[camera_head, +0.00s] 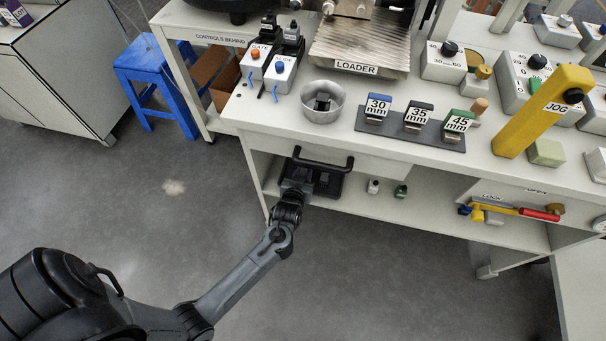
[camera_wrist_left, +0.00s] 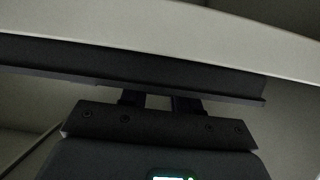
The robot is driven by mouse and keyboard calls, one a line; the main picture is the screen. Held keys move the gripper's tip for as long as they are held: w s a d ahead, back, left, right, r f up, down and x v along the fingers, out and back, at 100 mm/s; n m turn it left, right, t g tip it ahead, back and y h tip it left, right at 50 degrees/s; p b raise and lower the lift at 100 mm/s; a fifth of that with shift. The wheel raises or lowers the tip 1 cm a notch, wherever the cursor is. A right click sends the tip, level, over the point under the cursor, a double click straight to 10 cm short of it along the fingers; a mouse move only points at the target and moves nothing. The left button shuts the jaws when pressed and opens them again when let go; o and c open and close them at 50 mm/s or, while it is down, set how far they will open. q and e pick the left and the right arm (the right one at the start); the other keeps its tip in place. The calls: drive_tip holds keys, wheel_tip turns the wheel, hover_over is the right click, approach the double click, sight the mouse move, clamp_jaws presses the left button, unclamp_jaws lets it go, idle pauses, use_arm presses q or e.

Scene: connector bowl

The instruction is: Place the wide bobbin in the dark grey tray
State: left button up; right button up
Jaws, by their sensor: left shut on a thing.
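My left gripper (camera_head: 322,174) reaches under the front edge of the workbench. In the wrist view its fingers (camera_wrist_left: 160,101) are shut at a long dark bar, which appears to be the black handle (camera_head: 323,162) on the pale drawer front. The fingertips are hidden behind that bar. I cannot make out a wide bobbin with certainty. No dark grey tray can be told for sure; the drawer looks closed and its inside is hidden. My right gripper is not in view.
A metal bowl (camera_head: 337,110) with a dark piece inside stands on the bench. A dark strip (camera_head: 372,125) holds blocks marked 30, 35 and 45 mm. A small white item (camera_head: 373,186) and a green item (camera_head: 400,191) stand on the lower shelf. A yellow JOG lever (camera_head: 530,125) rises at right.

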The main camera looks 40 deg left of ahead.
use_arm(q)
drive_tip(key=o, duration=1)
drive_tip(key=shift+r, duration=0.1)
drive_tip(key=shift+s+d+r+p, duration=0.1)
drive_tip(key=shift+s+r+p, duration=0.1)
drive_tip(key=shift+p, duration=0.1)
drive_tip(key=s+d+r+m+g+h+p, duration=0.2)
drive_tip(key=s+d+r, duration=0.1)
drive_tip(key=s, duration=0.5)
drive_tip(key=s+d+r+m+g+h+p, duration=0.2)
drive_tip(key=s+r, duration=0.4)
drive_tip(key=s, duration=0.3)
drive_tip(key=s+d+r+m+g+h+p, duration=0.2)
drive_tip(key=s+d+r+m+g, duration=0.1)
drive_tip(key=s, duration=0.5)
drive_tip(key=shift+s+d+r+g, duration=0.2)
drive_tip(key=shift+d+r+g, duration=0.15)
drive_tip(key=shift+d+r, duration=0.25)
drive_tip(key=shift+s+d+r+g, duration=0.15)
drive_tip(key=shift+d+r+g, duration=0.2)
drive_tip(key=shift+d+r, duration=0.25)
drive_tip(key=shift+d, duration=0.1)
